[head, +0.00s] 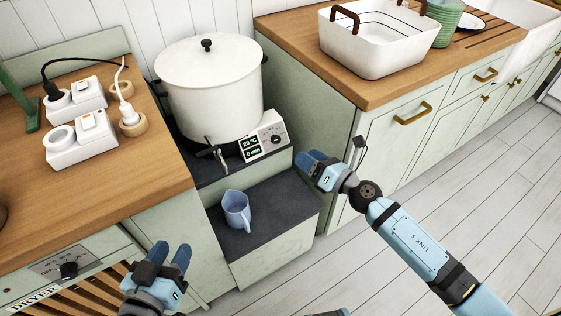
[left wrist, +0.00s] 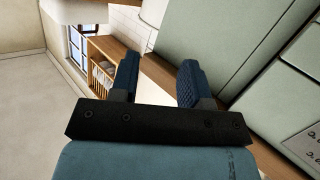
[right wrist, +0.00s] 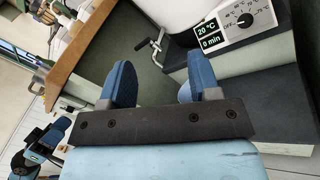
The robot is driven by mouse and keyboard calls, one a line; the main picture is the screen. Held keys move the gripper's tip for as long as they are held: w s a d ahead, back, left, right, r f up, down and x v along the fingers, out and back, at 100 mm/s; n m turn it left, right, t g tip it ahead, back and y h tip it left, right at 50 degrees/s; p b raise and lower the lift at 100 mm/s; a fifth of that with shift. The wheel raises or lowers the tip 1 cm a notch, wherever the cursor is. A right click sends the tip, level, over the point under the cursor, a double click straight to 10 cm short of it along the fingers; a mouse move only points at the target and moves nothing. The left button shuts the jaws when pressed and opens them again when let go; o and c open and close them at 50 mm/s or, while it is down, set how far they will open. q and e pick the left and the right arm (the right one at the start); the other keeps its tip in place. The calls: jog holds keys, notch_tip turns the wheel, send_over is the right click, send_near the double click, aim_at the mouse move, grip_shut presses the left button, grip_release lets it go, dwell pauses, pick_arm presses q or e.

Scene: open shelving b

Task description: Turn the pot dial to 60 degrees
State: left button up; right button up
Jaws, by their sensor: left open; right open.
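The white pot (head: 208,85) with a lid stands on a dark shelf between the counters. Its control panel (head: 263,137) shows a green display reading 20 °C and 0 min. The pot dial (head: 277,139) is a black knob right of the display; in the right wrist view the dial (right wrist: 245,20) shows near the top right, its mark near OFF. My right gripper (head: 309,166) is open and empty, in front of and to the right of the panel, apart from the dial. My left gripper (head: 173,257) is open and empty low at the left, by the dryer front.
A blue jug (head: 237,209) stands on the lower dark step (head: 275,220). The pot's tap (head: 217,152) sticks out left of the panel. Sockets with plugs (head: 80,148) lie on the left counter. A white basket (head: 372,45) stands on the right counter. The floor at right is clear.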

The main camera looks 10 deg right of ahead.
jog(key=w+d+f+n+g+b, duration=0.2)
jog(key=w+f+n+b, duration=0.4)
jog(key=f+n+b, duration=0.4)
jog(key=n+h+b, duration=0.3)
jog(key=n, duration=0.3)
send_near(278, 140)
jog(key=shift+g+y, duration=0.3)
jog(key=shift+g, duration=0.1)
jog(key=b+x, duration=0.5)
jog(key=x, duration=0.2)
jog(key=shift+w+d, duration=0.15)
jog(key=shift+w, duration=0.15)
pick_arm(q)
notch_tip(278, 140, down, 8)
jog(key=d+m+h, duration=0.1)
jog(key=m+h, duration=0.1)
jog(key=shift+w+d+f+m+t+h, duration=0.2)
jog(key=shift+d+m+t+h, duration=0.15)
jog(key=shift+m+t+h, duration=0.05)
pick_arm(e)
jog(key=shift+w+a+f, duration=0.1)
jog(key=shift+w+a, duration=0.3)
jog(key=shift+w, duration=0.2)
jog(key=shift+c, duration=0.2)
